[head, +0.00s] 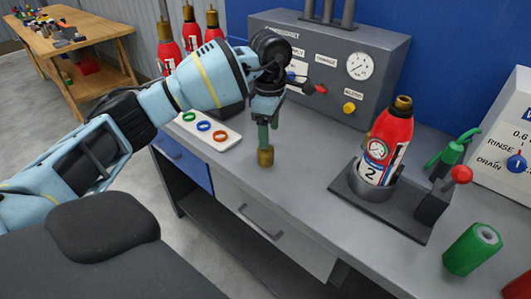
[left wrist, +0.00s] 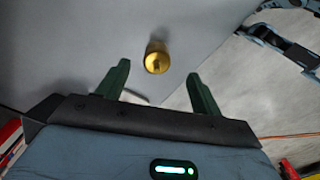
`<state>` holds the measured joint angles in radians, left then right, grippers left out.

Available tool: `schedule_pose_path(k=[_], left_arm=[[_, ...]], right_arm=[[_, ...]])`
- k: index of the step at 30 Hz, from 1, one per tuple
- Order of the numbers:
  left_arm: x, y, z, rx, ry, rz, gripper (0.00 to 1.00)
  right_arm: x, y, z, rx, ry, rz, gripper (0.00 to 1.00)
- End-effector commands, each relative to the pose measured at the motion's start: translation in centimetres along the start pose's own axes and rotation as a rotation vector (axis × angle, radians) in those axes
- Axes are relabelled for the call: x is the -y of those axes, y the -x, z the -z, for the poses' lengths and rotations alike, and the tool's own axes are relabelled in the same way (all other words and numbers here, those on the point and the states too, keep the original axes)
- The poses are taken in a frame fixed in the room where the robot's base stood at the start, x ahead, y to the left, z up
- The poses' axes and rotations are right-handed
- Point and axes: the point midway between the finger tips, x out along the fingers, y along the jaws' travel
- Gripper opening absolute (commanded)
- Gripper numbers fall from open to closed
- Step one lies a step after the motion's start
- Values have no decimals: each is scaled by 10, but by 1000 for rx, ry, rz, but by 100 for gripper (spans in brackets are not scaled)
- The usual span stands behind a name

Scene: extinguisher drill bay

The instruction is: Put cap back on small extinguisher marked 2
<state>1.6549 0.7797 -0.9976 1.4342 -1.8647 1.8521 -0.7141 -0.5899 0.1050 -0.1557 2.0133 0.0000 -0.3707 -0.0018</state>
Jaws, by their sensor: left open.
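The small extinguisher marked 2 (head: 385,150) is red with a white label and stands upright in a dark holder (head: 372,192) on the bench. A brass neck (head: 402,104) tops it. A small brass cap (head: 265,157) is on the grey bench top, left of the extinguisher. My left gripper (head: 268,142) points down just above the cap, open and empty. In the left wrist view, the cap (left wrist: 157,57) lies between the lines of the two green fingers (left wrist: 160,78), with gaps on both sides. Whether the fingertips reach down beside it I cannot tell. My right gripper is not in view.
A grey control box (head: 335,75) with a gauge stands behind. A white tray with coloured rings (head: 207,130) is left of the cap. Bench between cap and holder is clear.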

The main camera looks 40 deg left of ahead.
Motion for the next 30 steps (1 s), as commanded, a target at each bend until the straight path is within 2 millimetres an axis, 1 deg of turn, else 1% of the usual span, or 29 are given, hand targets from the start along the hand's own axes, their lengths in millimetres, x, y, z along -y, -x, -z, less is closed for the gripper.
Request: schedule_pose_path(k=[2, 7, 12, 16, 24, 25, 26, 30], left_arm=[[0, -6, 3, -2, 2, 2, 66], [-2, -29, 11, -2, 3, 3, 66], [-2, -47, 11, -1, 0, 1, 66], [-3, -51, 11, -1, 0, -1, 66], [-2, -51, 11, -1, 0, 0, 66], [-2, -51, 11, -1, 0, 0, 65], [-2, -51, 10, -1, 0, 0, 61], [-2, -51, 10, -1, 0, 0, 43]], right_arm=[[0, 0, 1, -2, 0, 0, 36], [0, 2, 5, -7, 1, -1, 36], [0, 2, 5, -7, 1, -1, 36], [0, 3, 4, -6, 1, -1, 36], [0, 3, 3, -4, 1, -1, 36], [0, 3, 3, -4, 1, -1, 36], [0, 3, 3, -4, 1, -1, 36], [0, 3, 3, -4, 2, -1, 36]])
